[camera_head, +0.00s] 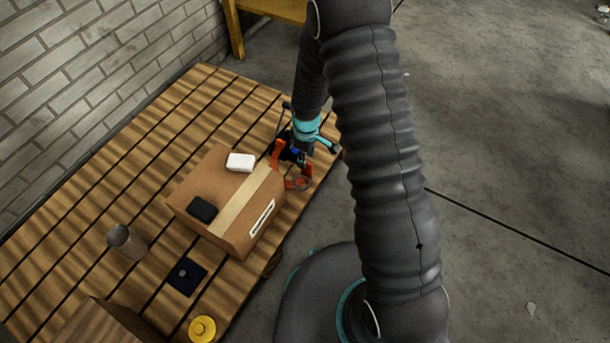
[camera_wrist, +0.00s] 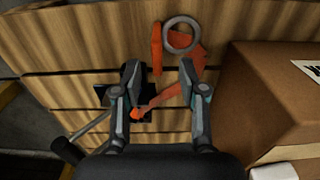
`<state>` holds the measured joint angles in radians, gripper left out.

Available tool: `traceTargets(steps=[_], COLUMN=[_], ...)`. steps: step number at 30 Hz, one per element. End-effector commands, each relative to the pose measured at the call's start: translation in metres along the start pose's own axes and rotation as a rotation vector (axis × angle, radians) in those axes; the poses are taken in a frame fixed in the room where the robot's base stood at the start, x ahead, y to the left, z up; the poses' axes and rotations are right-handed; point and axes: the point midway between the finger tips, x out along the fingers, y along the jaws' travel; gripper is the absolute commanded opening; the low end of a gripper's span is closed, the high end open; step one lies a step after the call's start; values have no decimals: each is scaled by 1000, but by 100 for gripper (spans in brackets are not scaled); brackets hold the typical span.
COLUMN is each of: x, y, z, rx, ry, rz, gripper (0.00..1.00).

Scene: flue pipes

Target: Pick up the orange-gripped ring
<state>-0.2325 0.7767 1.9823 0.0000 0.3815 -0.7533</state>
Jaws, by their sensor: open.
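The grey ring (camera_wrist: 182,35) lies on the slatted wooden table at the top of the wrist view. An upright orange piece (camera_wrist: 156,48), apparently its grip, stands against its left side. A flat red-orange piece (camera_wrist: 192,68) spreads below the ring; I cannot tell whether it belongs to it. My gripper (camera_wrist: 160,72) is open and empty, with its fingertips just below the orange grip in the picture. In the head view my gripper (camera_head: 297,155) is over the table's right edge area, and the ring (camera_head: 299,183) shows partly beside the box.
A cardboard box (camera_head: 238,235) stands close beside the ring, with a white block (camera_head: 240,162) and a black block (camera_head: 202,208) on top. A grey cylinder (camera_head: 124,240), a dark square (camera_head: 187,277) and a yellow disc (camera_head: 202,329) are farther off.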

Motion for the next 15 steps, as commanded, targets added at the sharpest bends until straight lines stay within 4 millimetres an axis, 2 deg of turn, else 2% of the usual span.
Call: traceTargets(steps=[3,7,15], x=[19,36,44], y=[2,3,3], z=[2,2,1], rx=[1,0,0], ry=[-3,-2,0], rz=[-3,-2,0], gripper=[42,42,42])
